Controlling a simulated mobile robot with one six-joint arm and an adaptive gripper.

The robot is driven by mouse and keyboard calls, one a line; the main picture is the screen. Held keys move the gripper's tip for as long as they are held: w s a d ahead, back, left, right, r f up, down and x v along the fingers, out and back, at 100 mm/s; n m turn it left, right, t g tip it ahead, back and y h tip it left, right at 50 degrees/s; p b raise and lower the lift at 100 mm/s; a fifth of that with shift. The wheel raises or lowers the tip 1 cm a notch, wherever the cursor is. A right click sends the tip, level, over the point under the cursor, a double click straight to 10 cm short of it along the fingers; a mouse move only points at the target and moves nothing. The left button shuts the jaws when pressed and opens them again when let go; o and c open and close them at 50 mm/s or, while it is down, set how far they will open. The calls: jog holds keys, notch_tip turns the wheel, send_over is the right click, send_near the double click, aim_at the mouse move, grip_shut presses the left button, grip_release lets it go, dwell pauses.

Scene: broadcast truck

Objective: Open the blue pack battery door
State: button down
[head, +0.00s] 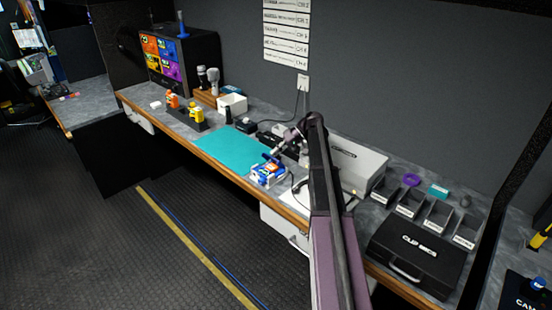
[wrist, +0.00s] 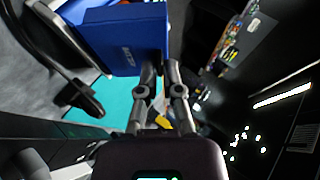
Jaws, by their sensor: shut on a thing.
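The blue pack (head: 268,175), blue and white with a touch of orange, stands at the front right of the teal mat near the counter's front edge. In the wrist view its blue body (wrist: 125,40) fills the upper left, with small pale lettering. My gripper (head: 272,157) reaches down to it from behind and the right. In the wrist view my fingers (wrist: 159,70) are close together at the pack's lower right edge, shut on a part of it. The gripped part is mostly hidden, and I cannot make out the battery door or whether it is open.
The teal mat (head: 222,148) has free room left of the pack. Orange (head: 172,99) and yellow (head: 196,113) packs stand farther left by a white box (head: 232,103). A pale case (head: 357,166), several bins (head: 409,204) and a black case (head: 417,256) lie right.

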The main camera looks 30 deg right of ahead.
jog(key=shift+w+d+m+y+b, duration=0.25)
jog(key=shift+d+y+b, duration=0.2)
jog(key=shift+y+b, duration=0.3)
jog(key=c, duration=0.8)
grip_release()
